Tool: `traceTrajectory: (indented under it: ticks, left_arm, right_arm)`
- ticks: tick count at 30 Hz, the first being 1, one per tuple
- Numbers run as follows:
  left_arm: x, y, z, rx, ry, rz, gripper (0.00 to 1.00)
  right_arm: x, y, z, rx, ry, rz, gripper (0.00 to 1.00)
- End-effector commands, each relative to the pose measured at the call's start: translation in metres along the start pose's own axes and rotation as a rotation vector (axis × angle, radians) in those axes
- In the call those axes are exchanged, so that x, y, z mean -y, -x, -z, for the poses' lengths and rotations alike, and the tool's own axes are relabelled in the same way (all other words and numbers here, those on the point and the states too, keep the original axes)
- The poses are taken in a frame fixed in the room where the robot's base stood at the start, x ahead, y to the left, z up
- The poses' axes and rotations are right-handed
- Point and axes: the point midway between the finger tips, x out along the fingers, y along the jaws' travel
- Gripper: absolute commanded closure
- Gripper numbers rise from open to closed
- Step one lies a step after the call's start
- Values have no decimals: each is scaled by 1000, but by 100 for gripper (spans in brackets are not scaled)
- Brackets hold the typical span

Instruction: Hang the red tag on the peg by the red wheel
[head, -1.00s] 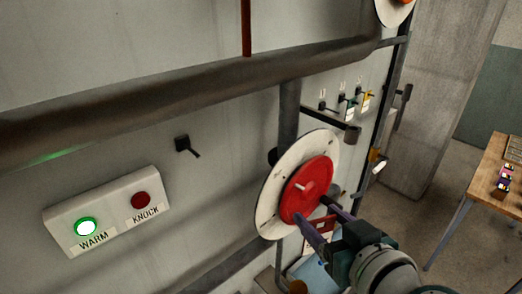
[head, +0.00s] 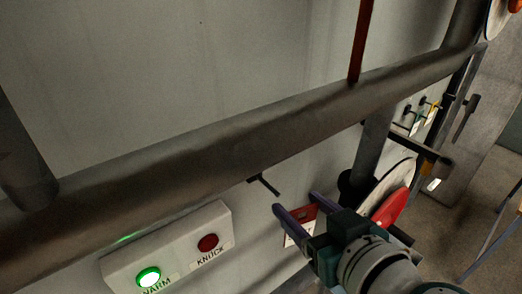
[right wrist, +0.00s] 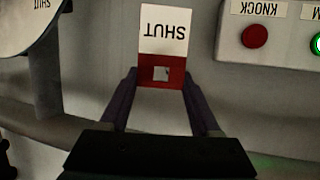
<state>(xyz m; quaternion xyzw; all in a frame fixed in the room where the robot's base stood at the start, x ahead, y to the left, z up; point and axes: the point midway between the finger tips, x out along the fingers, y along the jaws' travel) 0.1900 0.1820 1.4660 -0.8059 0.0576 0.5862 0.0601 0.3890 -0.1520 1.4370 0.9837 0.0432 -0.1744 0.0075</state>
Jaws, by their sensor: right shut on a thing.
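My right gripper (head: 297,204) is shut on the red tag (head: 301,226), which has a white lower part. In the right wrist view the tag (right wrist: 163,72) sits between the fingertips; its hole shows in the red part, and the word SHUT appears upside down. The dark peg (head: 266,186) sticks out of the wall under the big pipe, left of the fingertips and apart from the tag. The red wheel (head: 391,209) on its white disc is right of the gripper, partly hidden by my arm. My left gripper is not in view.
A control box (head: 180,245) with a lit green WARM button and a red KNOCK button is on the wall, lower left. A thick pipe (head: 240,135) runs across above the peg. Several tags hang on pegs (head: 420,112) at the right.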

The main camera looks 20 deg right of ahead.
Motion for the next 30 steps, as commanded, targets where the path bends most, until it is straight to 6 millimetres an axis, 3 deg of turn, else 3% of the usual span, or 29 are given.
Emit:
traceTrajectory:
  ticks: [30]
  left_arm:
    - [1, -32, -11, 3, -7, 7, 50]
  right_arm:
    - [18, -63, 18, -1, 0, 0, 92]
